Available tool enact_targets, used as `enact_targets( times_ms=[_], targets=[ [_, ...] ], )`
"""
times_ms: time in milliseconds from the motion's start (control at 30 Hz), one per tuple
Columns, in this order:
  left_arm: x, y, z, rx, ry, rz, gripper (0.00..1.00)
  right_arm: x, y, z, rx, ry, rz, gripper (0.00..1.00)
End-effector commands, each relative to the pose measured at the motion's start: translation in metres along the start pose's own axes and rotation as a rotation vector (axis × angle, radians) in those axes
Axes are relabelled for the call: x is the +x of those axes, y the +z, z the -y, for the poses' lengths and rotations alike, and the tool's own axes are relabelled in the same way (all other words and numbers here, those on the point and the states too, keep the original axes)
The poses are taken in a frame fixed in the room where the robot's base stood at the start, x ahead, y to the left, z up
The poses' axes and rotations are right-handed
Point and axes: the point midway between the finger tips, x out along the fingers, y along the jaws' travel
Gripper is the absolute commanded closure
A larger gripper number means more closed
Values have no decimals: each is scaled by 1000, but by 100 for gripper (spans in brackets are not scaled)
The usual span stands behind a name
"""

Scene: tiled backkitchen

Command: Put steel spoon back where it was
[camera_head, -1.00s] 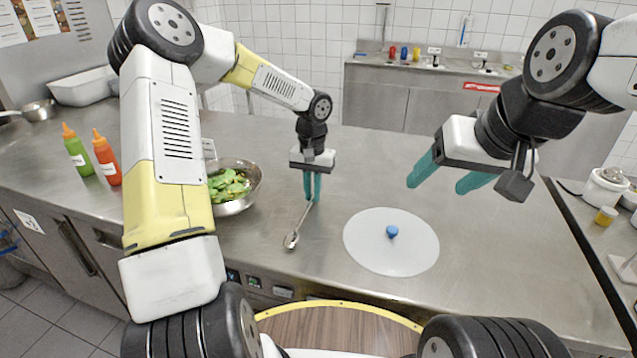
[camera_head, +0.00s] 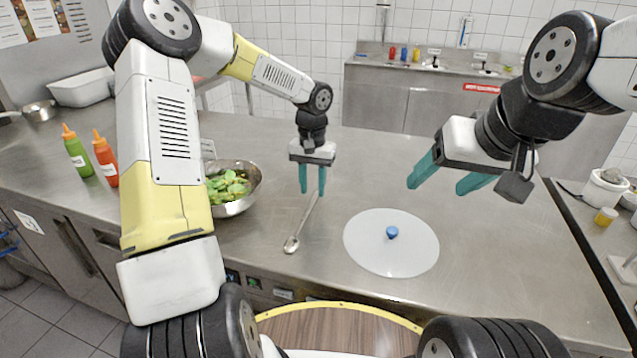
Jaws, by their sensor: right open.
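The steel spoon (camera_head: 302,225) lies on the steel counter between the salad bowl and the white round lid. Its bowl end points toward me and its handle runs away, up under my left gripper. My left gripper (camera_head: 312,190) points down just above the handle's far end, its teal fingers apart with the handle's end showing between them; it is open and holds nothing. My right gripper (camera_head: 441,184) is open and empty, in the air above the counter to the right of the lid's far edge.
A steel bowl of green leaves (camera_head: 246,197) stands left of the spoon. The white lid with a blue knob (camera_head: 391,256) lies right of it. Green (camera_head: 77,152) and orange (camera_head: 105,160) bottles stand further left. The counter's middle back is clear.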

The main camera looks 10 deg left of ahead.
Motion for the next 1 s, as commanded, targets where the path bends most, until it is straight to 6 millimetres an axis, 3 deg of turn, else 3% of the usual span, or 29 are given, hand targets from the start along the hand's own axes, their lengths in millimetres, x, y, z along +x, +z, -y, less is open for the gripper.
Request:
enact_targets(
  times_ms=[100, 300, 567, 767, 1000],
  targets=[
    [-29, -1, 0, -2, -2, -6, 66, 0, 0, 0, 0, 0, 0, 34],
    [-67, -1, 0, 0, -2, -3, 66, 0, 0, 0, 0, 0, 0, 34],
    [-92, 4, -1, 3, -9, -5, 66, 0, 0, 0, 0, 0, 0, 34],
    [-122, 38, -1, 20, -65, -52, 66, 0, 0, 0, 0, 0, 0, 34],
    [-166, 106, 3, 1, -106, -160, 66, 0, 0, 0, 0, 0, 0, 34]
  ],
)
